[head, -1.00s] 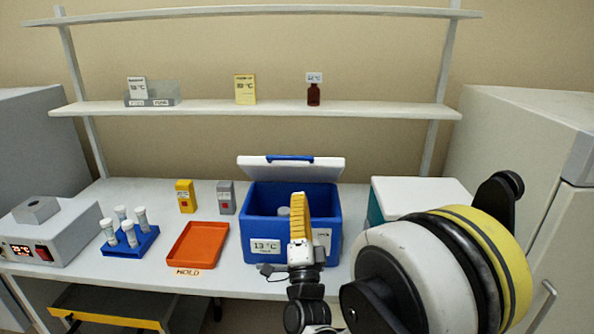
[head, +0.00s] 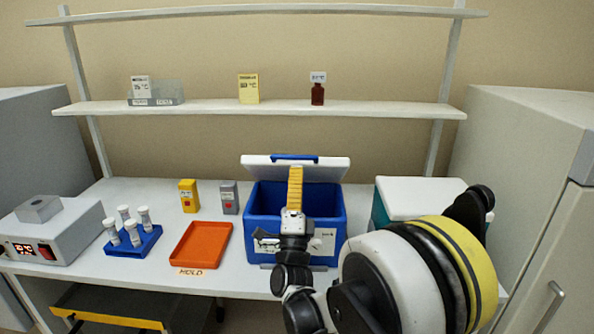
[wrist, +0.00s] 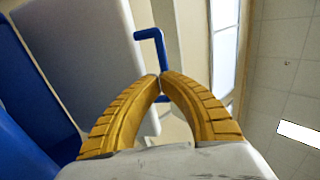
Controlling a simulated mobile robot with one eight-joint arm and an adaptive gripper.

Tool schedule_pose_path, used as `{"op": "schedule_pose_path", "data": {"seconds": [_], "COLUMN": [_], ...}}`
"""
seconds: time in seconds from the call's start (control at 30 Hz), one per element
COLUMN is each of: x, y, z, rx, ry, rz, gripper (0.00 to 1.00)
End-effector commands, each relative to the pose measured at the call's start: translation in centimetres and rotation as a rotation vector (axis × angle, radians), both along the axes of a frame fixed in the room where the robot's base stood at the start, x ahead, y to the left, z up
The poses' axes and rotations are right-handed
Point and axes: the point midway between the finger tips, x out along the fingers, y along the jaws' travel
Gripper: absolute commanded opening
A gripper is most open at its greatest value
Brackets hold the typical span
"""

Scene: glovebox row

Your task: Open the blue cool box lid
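The blue cool box (head: 328,215) stands on the bench in the head view. Its white lid (head: 336,169) is raised and leans back behind the open box, with a blue handle (head: 295,157) on its upper edge. My gripper (head: 296,168) is in front of the box opening, its yellow fingertips overlapping the lid just below the handle. In the wrist view, the fingertips of my gripper (wrist: 163,74) meet, with no object visible between them. The blue handle (wrist: 150,33) is partly hidden behind them; contact cannot be told. My gripper hides part of the box interior.
A teal box with a white lid (head: 420,192) stands close on the right. A shelf (head: 210,109) runs above the bench.

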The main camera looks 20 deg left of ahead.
Motion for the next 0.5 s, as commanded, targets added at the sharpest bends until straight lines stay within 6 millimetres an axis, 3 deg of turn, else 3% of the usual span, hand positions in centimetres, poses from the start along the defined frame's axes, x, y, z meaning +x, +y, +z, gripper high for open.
{"op": "schedule_pose_path", "data": {"seconds": [0.2, 0.5], "x": [1.4, 1.5], "y": [0.3, 0.3], "z": [1.1, 1.3], "rx": [0.000, -0.001], "ry": [0.000, 0.001], "rz": [-0.001, -0.001], "gripper": [0.00, 0.00]}}
